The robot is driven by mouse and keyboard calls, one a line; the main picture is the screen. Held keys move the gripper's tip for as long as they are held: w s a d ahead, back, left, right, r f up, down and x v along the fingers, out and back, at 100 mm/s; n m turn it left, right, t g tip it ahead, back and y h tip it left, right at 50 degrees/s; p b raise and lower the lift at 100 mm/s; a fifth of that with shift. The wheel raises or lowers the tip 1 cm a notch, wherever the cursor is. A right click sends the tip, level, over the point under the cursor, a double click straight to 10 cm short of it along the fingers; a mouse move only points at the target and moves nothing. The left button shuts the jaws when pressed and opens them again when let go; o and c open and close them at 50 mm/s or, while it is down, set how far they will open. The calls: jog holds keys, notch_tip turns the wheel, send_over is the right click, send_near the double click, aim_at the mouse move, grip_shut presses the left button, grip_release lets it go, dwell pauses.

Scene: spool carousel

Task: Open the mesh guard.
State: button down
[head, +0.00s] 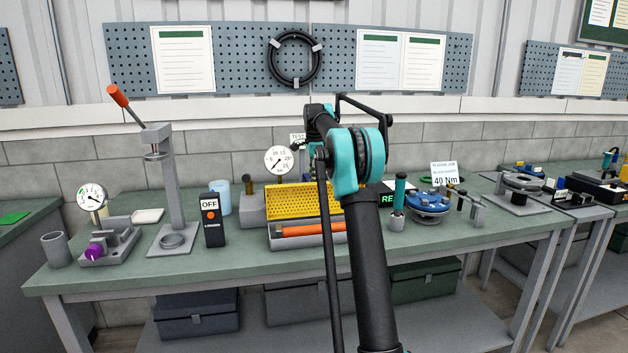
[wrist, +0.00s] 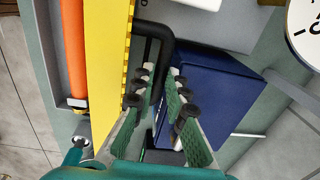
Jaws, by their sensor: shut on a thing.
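The yellow perforated mesh guard (head: 300,203) stands tilted over a grey tray (head: 272,243) on the green bench, partly hidden by my arm in the head view. An orange rod (head: 308,229) lies in the tray, exposed below and in front of the guard. In the wrist view the guard (wrist: 108,70) is a long yellow strip at left, with the orange rod (wrist: 72,50) further left. A black bar handle (wrist: 160,32) sticks out from the guard's right side. My gripper (wrist: 160,75) is shut on this handle, its two green-padded fingers either side of it. The head view hides my gripper.
A dark blue box (wrist: 215,90) stands close to the right of my fingers in the wrist view. A black OFF switch box (head: 213,222) and a lever press (head: 172,190) stand left of the tray. A teal-handled tool (head: 399,195) and a blue round fixture (head: 428,205) stand right.

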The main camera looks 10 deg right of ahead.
jog(key=shift+w+r, duration=0.1)
jog(key=c, duration=1.5)
grip_release()
jog(key=shift+c, duration=0.2)
notch_tip(320, 180, up, 12)
jog(key=shift+s, duration=0.4)
jog(key=s+a+f+n+t, duration=0.1)
jog(key=s+f+n, duration=0.5)
jog(key=s+f, duration=0.6)
jog(key=s+a+f+n+t, duration=0.1)
jog(key=s+f+n, duration=0.5)
jog(key=s+f, duration=0.6)
jog(key=s+a+f+n+t, duration=0.1)
jog(key=s+f+n, duration=0.5)
jog(key=s, duration=1.9)
notch_tip(320, 180, down, 6)
jog(key=shift+s+a+f+t, duration=0.1)
jog(key=shift+s+a+t, duration=0.25)
jog(key=shift+a, duration=0.45)
